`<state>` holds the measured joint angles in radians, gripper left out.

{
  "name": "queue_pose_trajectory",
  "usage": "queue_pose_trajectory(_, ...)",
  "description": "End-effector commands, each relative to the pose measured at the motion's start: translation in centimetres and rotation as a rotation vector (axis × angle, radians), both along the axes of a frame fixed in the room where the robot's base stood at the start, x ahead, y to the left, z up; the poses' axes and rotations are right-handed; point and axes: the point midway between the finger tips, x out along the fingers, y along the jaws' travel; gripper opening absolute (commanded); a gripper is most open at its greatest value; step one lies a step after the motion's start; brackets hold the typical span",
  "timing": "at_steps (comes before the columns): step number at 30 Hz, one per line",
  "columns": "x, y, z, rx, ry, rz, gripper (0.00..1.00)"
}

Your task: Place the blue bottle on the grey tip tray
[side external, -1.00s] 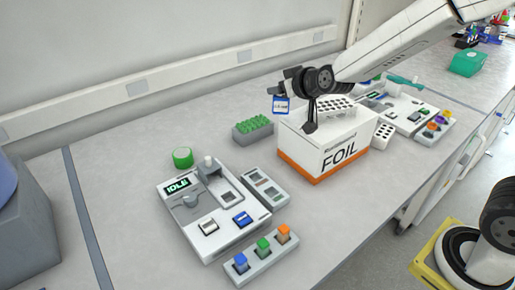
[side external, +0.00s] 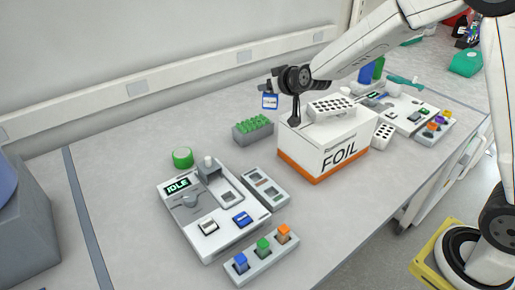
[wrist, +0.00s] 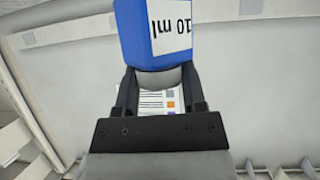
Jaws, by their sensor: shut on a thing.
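A grey tray (side external: 242,138) full of green tips stands on the counter, below and a little left of the bottle in the side view. The bottle is apart from the tray.
A foil box (side external: 322,158) with a white holed rack (side external: 331,108) on top stands right of the tray. Bare counter lies behind the tray.

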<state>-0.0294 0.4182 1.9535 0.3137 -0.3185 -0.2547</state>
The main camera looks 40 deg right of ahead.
Motion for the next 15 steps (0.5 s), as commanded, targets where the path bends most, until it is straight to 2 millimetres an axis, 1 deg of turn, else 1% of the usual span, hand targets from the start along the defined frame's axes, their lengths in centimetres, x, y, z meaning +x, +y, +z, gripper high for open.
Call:
queue_pose_trajectory(1, 0.7, 0.0, -0.4, 0.000, 0.002, 0.000, 0.00)
queue_pose_trajectory(6, 2.9, 0.0, -1.4, 0.000, 0.002, 0.000, 0.00)
queue_pose_trajectory(8, 3.6, 0.0, -1.8, 0.000, 0.003, 0.000, 0.00)
queue_pose_trajectory(15, 5.6, 0.0, -4.4, 0.001, 0.002, -0.001, 0.00)
